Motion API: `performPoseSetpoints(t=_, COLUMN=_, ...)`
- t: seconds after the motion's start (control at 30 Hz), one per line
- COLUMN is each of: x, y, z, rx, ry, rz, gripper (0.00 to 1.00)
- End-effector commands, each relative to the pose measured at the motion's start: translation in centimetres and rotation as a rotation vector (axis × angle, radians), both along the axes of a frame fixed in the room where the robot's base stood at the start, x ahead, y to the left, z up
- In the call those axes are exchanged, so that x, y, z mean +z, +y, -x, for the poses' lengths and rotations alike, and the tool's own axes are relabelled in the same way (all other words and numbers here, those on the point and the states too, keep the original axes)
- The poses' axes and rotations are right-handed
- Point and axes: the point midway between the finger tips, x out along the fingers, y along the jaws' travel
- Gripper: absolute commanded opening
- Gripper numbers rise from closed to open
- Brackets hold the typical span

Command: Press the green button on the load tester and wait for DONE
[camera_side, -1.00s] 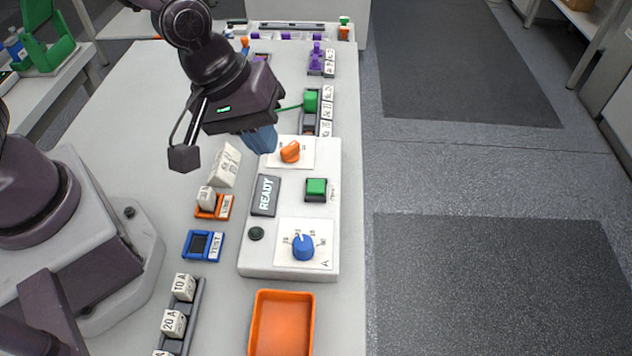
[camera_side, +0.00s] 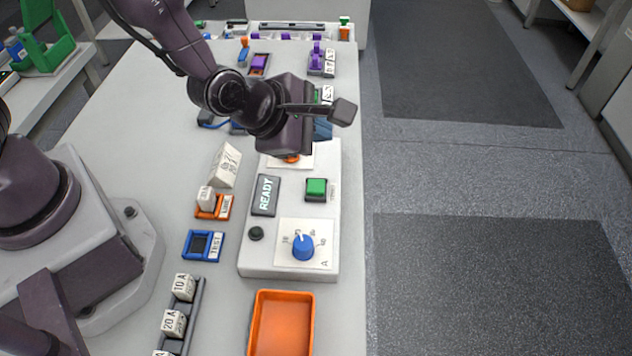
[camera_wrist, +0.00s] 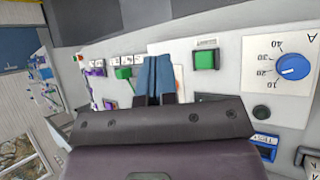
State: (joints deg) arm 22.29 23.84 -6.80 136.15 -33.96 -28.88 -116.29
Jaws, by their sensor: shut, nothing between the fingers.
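The load tester (camera_side: 292,263) is a pale box on the bench. Its green button (camera_side: 317,188) sits at the right of the READY display (camera_side: 265,194); the button also shows in the wrist view (camera_wrist: 207,59). A blue dial (camera_side: 303,247) is at its near end and an orange knob (camera_side: 293,159) at its far end, mostly hidden by my gripper. My gripper (camera_side: 322,130) is above the tester's far end, apart from the green button. In the wrist view its blue fingers (camera_wrist: 155,75) are together and empty.
An orange tray (camera_side: 282,325) lies in front of the tester. A blue TEST holder (camera_side: 203,245), an orange holder (camera_side: 214,206) and a rack of labelled blocks (camera_side: 183,310) stand at the left. More holders line the back.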

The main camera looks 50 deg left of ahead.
Motion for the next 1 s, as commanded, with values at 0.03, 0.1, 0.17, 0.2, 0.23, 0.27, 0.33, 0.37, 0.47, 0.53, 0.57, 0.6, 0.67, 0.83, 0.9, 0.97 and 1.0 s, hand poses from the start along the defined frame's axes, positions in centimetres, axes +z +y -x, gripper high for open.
performPoseSetpoints(t=0.03, x=0.0, y=0.0, z=0.0, rx=-0.001, ry=0.0, rz=-0.001, gripper=0.0)
performPoseSetpoints(t=0.1, x=0.0, y=0.0, z=0.0, rx=-0.001, ry=0.001, rz=0.0, gripper=0.0)
performPoseSetpoints(t=0.17, x=-0.2, y=0.0, z=0.0, rx=-0.002, ry=0.001, rz=-0.002, gripper=0.0)
performPoseSetpoints(t=0.2, x=-0.4, y=0.0, z=0.0, rx=-0.002, ry=0.002, rz=-0.003, gripper=0.0)
performPoseSetpoints(t=0.23, x=-0.6, y=0.0, z=0.0, rx=-0.002, ry=0.003, rz=-0.004, gripper=0.0)
performPoseSetpoints(t=0.27, x=-0.9, y=0.0, z=0.0, rx=-0.002, ry=0.004, rz=-0.004, gripper=0.0)
performPoseSetpoints(t=0.33, x=-1.7, y=0.0, z=0.0, rx=-0.001, ry=0.004, rz=-0.005, gripper=0.0)
performPoseSetpoints(t=0.37, x=-2.1, y=0.0, z=0.0, rx=-0.002, ry=0.005, rz=-0.006, gripper=0.0)
performPoseSetpoints(t=0.47, x=-3.5, y=0.0, z=0.1, rx=-0.003, ry=0.007, rz=-0.004, gripper=0.0)
performPoseSetpoints(t=0.53, x=-4.6, y=0.0, z=0.0, rx=-0.003, ry=0.006, rz=-0.005, gripper=0.0)
performPoseSetpoints(t=0.57, x=-5.0, y=0.0, z=0.0, rx=-0.002, ry=0.006, rz=-0.004, gripper=0.0)
performPoseSetpoints(t=0.6, x=-5.5, y=0.0, z=0.1, rx=-0.002, ry=0.006, rz=-0.004, gripper=0.0)
performPoseSetpoints(t=0.67, x=-6.3, y=0.0, z=0.1, rx=-0.004, ry=0.006, rz=-0.004, gripper=0.0)
performPoseSetpoints(t=0.83, x=-8.0, y=0.0, z=0.0, rx=-0.002, ry=0.003, rz=-0.003, gripper=0.0)
performPoseSetpoints(t=0.9, x=-8.4, y=0.0, z=0.0, rx=-0.002, ry=0.002, rz=-0.003, gripper=0.0)
performPoseSetpoints(t=0.97, x=-8.6, y=0.0, z=0.0, rx=-0.003, ry=0.002, rz=-0.002, gripper=0.0)
performPoseSetpoints(t=1.0, x=-8.7, y=0.0, z=0.0, rx=-0.003, ry=0.002, rz=-0.002, gripper=0.0)
